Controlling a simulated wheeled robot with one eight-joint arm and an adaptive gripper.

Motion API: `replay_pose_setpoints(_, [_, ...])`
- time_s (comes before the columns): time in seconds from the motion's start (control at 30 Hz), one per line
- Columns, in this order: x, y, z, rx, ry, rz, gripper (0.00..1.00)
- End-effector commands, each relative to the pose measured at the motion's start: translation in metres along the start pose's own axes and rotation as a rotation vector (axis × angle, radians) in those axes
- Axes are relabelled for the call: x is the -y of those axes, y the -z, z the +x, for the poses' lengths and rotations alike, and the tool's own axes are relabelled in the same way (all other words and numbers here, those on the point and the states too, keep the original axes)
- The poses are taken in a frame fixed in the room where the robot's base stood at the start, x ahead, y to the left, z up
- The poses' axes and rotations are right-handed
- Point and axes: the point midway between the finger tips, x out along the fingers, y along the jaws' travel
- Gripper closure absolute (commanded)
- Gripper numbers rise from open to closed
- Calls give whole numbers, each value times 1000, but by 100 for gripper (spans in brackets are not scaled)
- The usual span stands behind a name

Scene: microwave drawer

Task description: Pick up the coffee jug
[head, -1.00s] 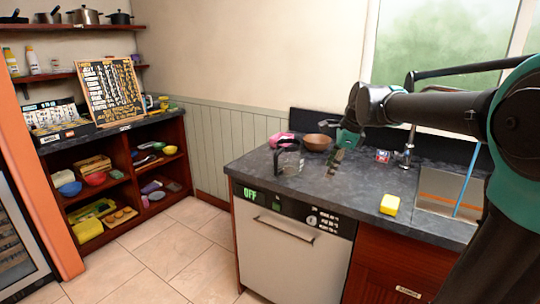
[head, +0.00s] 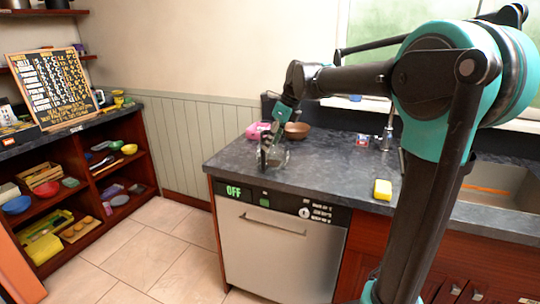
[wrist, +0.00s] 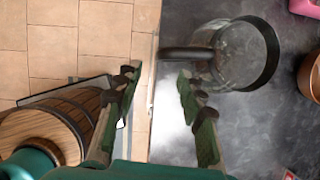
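The coffee jug (head: 276,157) is clear glass with a dark rim and handle. It stands on the dark countertop near its left front corner. In the wrist view the jug (wrist: 238,55) is at the upper right, and its dark handle points left, across the space ahead of my fingertips. My gripper (wrist: 157,76) is open, with its fingers apart on either side of the handle's line and nothing clearly held. In the head view my gripper (head: 270,144) overlaps the jug and partly hides it; contact cannot be told.
A pink item (head: 257,130) and a brown bowl (head: 297,131) stand behind the jug. A yellow sponge (head: 382,189) lies to the right, near the sink (head: 490,182). A dishwasher (head: 270,246) is below the counter. The counter (head: 335,172) between jug and sponge is clear.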

Motion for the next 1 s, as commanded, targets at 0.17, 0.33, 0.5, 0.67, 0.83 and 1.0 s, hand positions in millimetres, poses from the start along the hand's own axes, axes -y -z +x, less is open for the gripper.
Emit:
replay_pose_setpoints(0.17, [0,0,28,0,0,-1,61])
replay_pose_setpoints(0.33, [0,0,39,0,0,-1,61])
replay_pose_setpoints(0.5, [0,0,56,0,0,-2,61])
replay_pose_setpoints(0.67, [0,0,81,0,0,-1,61])
replay_pose_setpoints(0.83, [0,0,95,0,0,-1,61])
replay_pose_setpoints(1.0, [0,0,96,0,0,-1,61])
